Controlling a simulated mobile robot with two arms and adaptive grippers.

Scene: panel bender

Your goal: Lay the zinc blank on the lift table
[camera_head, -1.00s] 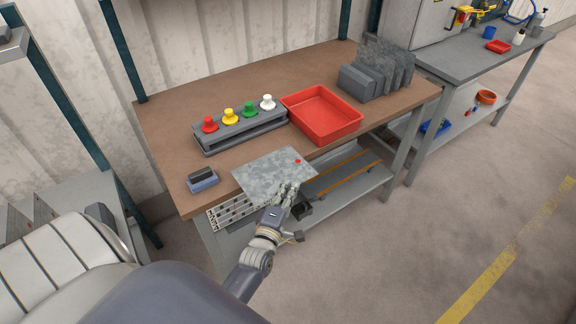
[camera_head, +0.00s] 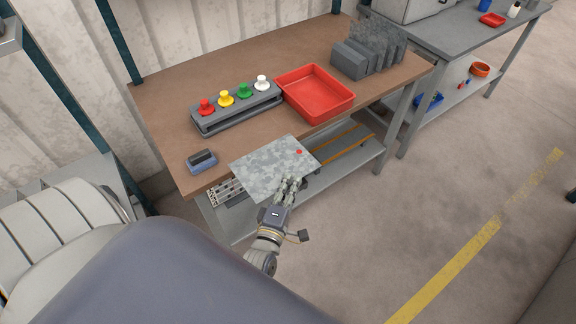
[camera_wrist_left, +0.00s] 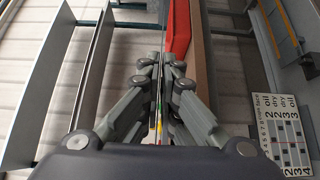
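The zinc blank (camera_head: 265,168) is a flat mottled grey sheet with a red dot near its right corner. It overlaps the bench's front edge in the head view. My left gripper (camera_head: 286,188) is shut on its near edge. In the left wrist view the left gripper's fingers (camera_wrist_left: 161,80) close on the sheet, seen edge-on as a thin line. How far the sheet is above the bench top is hard to tell. My right gripper is out of view. I cannot make out the lift table with certainty.
The brown bench (camera_head: 165,125) carries a blue-grey block (camera_head: 201,161), a rack (camera_head: 238,109) with coloured knobs, a red tray (camera_head: 314,93) and upright grey plates (camera_head: 372,55). A second bench (camera_head: 465,45) stands at right. The floor at right is open, with a yellow line (camera_head: 450,265).

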